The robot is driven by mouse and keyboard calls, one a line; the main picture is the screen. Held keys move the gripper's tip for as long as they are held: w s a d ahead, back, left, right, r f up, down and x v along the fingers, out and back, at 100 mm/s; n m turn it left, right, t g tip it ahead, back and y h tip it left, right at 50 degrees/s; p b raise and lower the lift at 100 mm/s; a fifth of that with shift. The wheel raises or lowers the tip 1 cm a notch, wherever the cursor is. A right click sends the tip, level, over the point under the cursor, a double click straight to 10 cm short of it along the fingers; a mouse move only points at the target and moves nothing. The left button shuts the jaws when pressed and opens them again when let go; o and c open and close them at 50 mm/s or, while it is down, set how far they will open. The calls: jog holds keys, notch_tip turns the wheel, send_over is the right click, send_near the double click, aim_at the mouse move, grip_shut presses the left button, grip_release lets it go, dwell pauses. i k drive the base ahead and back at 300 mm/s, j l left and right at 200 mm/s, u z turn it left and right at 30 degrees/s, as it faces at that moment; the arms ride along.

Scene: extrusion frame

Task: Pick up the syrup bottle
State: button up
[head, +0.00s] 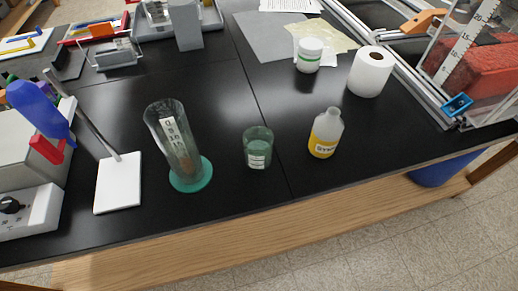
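The syrup bottle (325,134) stands upright near the front edge of the black bench, right of centre in the head view. It is translucent whitish with a yellow lower part and a white label with dark print that I cannot fully read. Nothing touches it. My gripper does not show in the head view.
A green glass beaker (257,148) stands left of the bottle, then a tall cylinder (176,145) on a teal base. A paper roll (370,72) and white jar (309,55) stand behind. A stand with a white base (118,184) is at left. The bench front (240,243) is wooden.

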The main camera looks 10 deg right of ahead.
aim_at(328, 127)
jog(key=k+l+u, duration=0.1)
jog(key=u, duration=0.3)
jog(key=k+u, duration=0.25)
jog(key=u, duration=0.15)
